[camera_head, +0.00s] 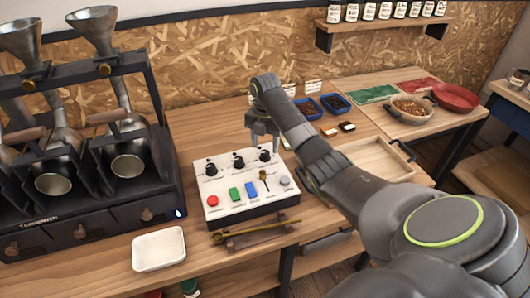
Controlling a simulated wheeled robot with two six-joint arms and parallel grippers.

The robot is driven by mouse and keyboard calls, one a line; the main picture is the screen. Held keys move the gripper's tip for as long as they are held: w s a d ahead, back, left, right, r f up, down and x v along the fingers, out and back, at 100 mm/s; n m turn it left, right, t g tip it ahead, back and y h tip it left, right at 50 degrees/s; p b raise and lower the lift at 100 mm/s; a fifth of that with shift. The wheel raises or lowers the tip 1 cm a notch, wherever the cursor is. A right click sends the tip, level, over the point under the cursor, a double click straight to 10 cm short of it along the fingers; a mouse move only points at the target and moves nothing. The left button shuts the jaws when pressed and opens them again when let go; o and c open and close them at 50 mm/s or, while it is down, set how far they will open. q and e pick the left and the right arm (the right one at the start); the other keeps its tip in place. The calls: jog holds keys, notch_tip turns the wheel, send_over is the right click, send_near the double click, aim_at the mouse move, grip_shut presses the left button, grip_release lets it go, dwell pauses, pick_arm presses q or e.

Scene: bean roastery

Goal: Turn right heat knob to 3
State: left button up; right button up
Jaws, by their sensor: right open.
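A white control box (245,188) stands on the wooden table with three black knobs along its back row. The rightmost knob (265,156) is directly below my right gripper (263,147). The middle knob (238,161) and the left knob (211,169) are clear of it. My right gripper points down, open, with its fingertips close to the right knob; I cannot tell whether they touch it. The dial marks are too small to read. My left gripper is not in view.
In front of the knobs are a red button (212,201), a green switch (234,194), a blue switch (251,190) and a small lever. A black roaster (85,190) stands left. A white tray (159,249) and a wooden rest (258,236) lie in front.

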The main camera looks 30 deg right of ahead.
aim_at(265, 155)
jog(key=shift+f, duration=1.5)
jog(key=c, duration=1)
